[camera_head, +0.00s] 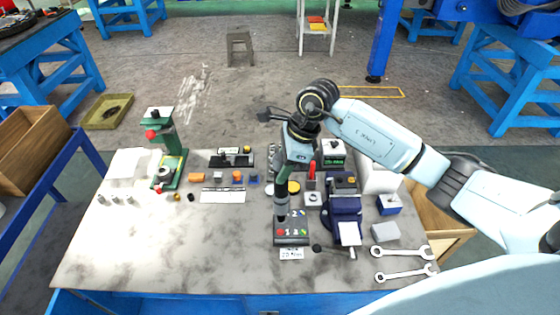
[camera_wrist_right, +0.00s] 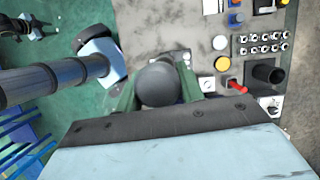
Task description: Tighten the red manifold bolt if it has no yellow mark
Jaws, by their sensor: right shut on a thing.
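The manifold (camera_head: 291,241) is a dark block near the front middle of the bench. Its top carries a red bolt (camera_head: 280,232) at the left and blue and white markings. The bolt is too small to tell whether it bears a yellow mark. My right gripper (camera_head: 283,186) points down above the manifold, its green fingers shut on a dark upright tool (camera_head: 282,207). The tool's lower end is at the block's rear left, behind the red bolt; I cannot tell whether it touches. In the right wrist view the tool's round dark end (camera_wrist_right: 158,84) sits between the fingers. My left gripper is not in view.
A white label (camera_head: 291,254) lies before the manifold. A blue vise (camera_head: 344,210) stands close at its right, with two wrenches (camera_head: 402,250) beyond. A green press (camera_head: 168,160) stands at the left. The bench's front left is clear.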

